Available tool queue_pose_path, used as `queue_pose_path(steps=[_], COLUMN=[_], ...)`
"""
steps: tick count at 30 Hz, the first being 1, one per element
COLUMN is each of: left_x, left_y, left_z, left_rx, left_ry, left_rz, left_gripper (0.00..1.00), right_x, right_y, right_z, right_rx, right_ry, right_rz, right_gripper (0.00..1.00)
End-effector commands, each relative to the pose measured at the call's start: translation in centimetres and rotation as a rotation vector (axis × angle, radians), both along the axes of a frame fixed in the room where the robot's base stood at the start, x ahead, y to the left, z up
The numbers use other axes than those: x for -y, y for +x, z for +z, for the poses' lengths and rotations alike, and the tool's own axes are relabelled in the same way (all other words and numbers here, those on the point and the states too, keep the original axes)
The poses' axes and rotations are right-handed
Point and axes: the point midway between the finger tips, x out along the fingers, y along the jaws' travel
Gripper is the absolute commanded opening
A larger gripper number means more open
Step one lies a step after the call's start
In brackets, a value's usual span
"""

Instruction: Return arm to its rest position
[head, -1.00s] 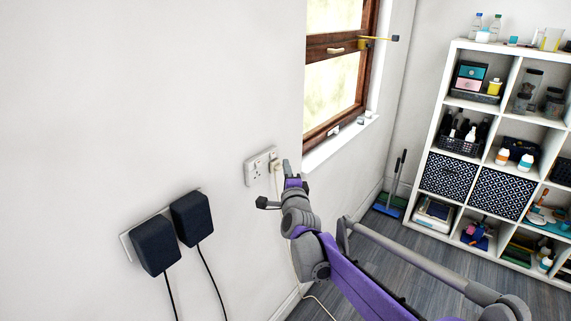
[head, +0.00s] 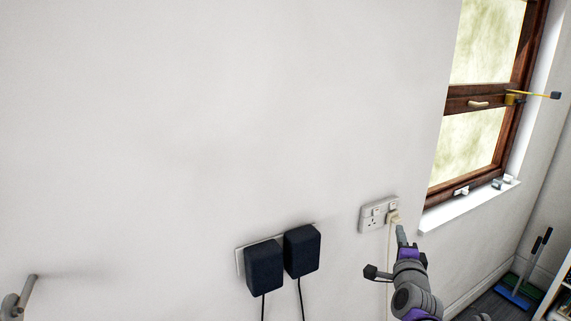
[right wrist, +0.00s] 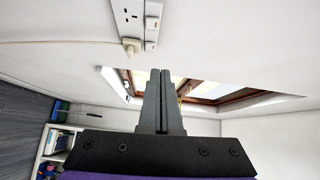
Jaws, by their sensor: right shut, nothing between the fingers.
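My right gripper (head: 401,235) is near the wall, just below and right of a white double socket (head: 372,217). A cream plug (head: 393,216) sits in the right side of that socket, with its cord hanging down the wall. In the right wrist view the gripper (right wrist: 160,72) has its dark fingers together with nothing between them. The same plug (right wrist: 131,46) shows beyond the fingertips, apart from them. My left gripper is not seen.
Two black adapters (head: 264,266) stick out from another socket plate to the left, with cords hanging down. A wooden window (head: 475,101) and its white sill (head: 470,205) are to the right. A grey fitting or part (head: 28,292) is at the lower left; I cannot tell what it is.

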Motion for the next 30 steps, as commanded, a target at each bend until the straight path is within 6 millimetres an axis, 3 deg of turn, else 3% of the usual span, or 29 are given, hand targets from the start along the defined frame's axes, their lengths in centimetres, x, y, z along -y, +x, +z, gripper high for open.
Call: queue_pose_path(steps=[5, 9, 15, 18, 22, 30], left_x=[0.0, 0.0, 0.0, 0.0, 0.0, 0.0], left_y=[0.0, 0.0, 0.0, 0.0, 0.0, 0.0], left_z=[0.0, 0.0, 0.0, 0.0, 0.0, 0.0], left_rx=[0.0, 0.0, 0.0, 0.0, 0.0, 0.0], left_ry=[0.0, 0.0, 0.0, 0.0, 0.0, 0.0], left_rz=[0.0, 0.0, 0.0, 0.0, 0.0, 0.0], left_gripper=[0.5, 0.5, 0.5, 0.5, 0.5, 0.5], right_x=[-8.7, -13.8, -16.8, -17.1, -17.0, -17.0], right_y=[-6.3, -13.8, -24.7, -28.5, -31.2, -31.7], right_z=[-5.6, -11.4, -18.8, -21.1, -22.6, -22.9], right_rx=[-0.364, -0.643, -0.936, -1.022, -1.083, -1.097], right_ry=[-0.333, -0.643, -1.011, -1.127, -1.207, -1.225], right_rz=[0.257, 0.506, 0.839, 0.958, 1.044, 1.065], right_gripper=[0.0, 0.0, 0.0, 0.0, 0.0, 0.0])
